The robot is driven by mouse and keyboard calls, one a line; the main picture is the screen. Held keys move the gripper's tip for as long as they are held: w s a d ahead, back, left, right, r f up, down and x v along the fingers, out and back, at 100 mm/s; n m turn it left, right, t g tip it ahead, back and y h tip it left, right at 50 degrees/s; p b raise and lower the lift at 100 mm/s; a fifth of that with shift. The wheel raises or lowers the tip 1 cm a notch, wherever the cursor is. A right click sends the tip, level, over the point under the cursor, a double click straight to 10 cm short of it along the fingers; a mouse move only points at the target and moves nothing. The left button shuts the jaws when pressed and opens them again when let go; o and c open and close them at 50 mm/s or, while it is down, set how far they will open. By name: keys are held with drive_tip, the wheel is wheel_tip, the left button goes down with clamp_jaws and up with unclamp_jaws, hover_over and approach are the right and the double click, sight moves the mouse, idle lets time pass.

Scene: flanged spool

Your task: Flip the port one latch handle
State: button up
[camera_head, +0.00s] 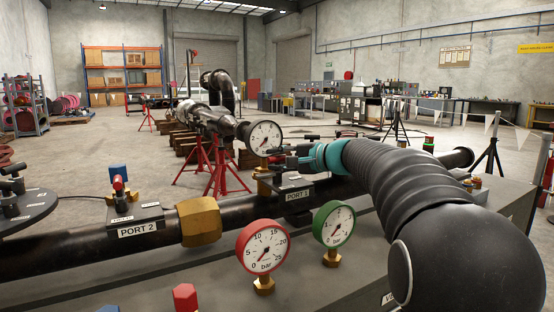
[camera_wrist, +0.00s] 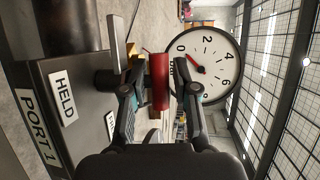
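The port one latch handle shows in the wrist view as a red cylindrical grip (camera_wrist: 160,82) between the fingers of my gripper (camera_wrist: 160,92). The fingers stand on either side of it, partly closed, with narrow gaps seeming to show, so they do not look clamped. In the wrist view a PORT 1 label (camera_wrist: 38,125) and a HELD label (camera_wrist: 63,97) sit on the dark block at left.
A white gauge (camera_head: 265,138) stands close by my gripper; it also shows in the wrist view (camera_wrist: 209,64). A red gauge (camera_head: 263,247) and a green gauge (camera_head: 334,225) stand in front. The port 2 block (camera_head: 136,222) with its own latch is at left.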

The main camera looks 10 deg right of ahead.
clamp_jaws()
drive_tip(key=shift+w, duration=0.1)
drive_tip(key=shift+a+n+g+y, duration=0.1)
drive_tip(key=shift+n+g+y, duration=0.8)
drive_tip(key=shift+n+g, duration=0.1)
unclamp_jaws()
